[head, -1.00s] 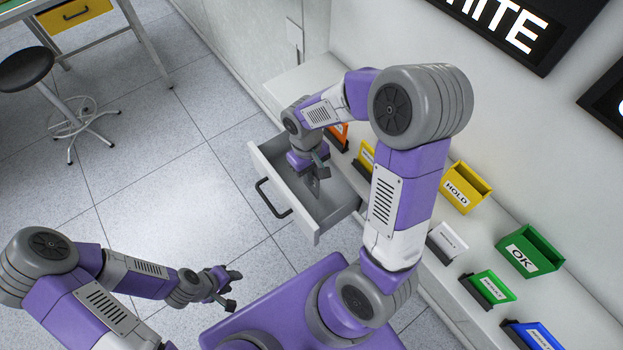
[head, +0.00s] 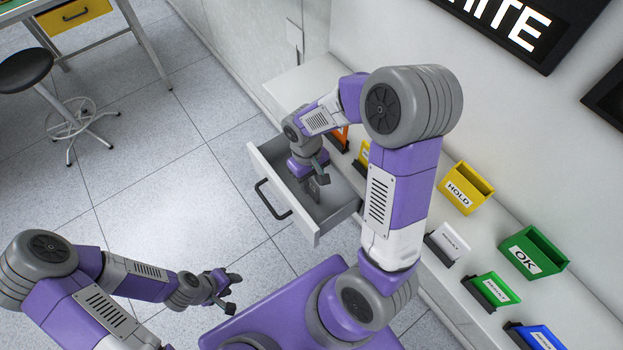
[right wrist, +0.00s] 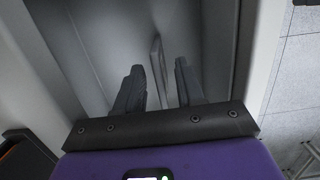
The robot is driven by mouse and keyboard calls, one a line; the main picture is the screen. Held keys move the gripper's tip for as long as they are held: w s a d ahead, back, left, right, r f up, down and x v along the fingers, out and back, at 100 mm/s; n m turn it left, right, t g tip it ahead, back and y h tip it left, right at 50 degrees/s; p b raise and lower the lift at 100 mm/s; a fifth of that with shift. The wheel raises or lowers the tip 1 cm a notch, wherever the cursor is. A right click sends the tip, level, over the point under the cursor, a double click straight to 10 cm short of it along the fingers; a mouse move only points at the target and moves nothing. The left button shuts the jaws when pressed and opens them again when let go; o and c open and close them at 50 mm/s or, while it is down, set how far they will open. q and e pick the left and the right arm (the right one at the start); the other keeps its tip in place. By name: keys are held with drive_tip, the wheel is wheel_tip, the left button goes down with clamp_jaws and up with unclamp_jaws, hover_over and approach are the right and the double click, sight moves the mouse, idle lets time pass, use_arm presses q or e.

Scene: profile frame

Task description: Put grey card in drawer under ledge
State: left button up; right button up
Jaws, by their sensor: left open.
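The grey card (right wrist: 157,65) shows in the right wrist view as a thin plate on edge between the fingers of my right gripper (right wrist: 159,82). A gap shows on each side of it, so the fingers look open around it. In the head view, my right gripper (head: 316,176) reaches down into the open drawer (head: 333,207), and the card is hard to tell apart from the fingers there. Whether the card touches the drawer floor cannot be told. The drawer is pulled out from under the white ledge (head: 290,86). My left gripper (head: 230,291) is open and empty over the floor.
Along the ledge stand a yellow HOLD bin (head: 465,188), a green OK bin (head: 532,252) and several card holders, including a white one (head: 448,243) and a green one (head: 490,291). A stool (head: 27,70) and a workbench stand far left. Floor left of the drawer is clear.

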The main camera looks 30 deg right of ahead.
drive_tip(key=shift+r, duration=0.25)
wheel_tip(320, 180, up, 12)
drive_tip(key=w+p, duration=0.1)
drive_tip(key=p, duration=0.2)
drive_tip(key=shift+w+f+p, duration=0.15)
drive_tip(key=shift+w+p, duration=0.15)
drive_tip(key=shift+w, duration=0.1)
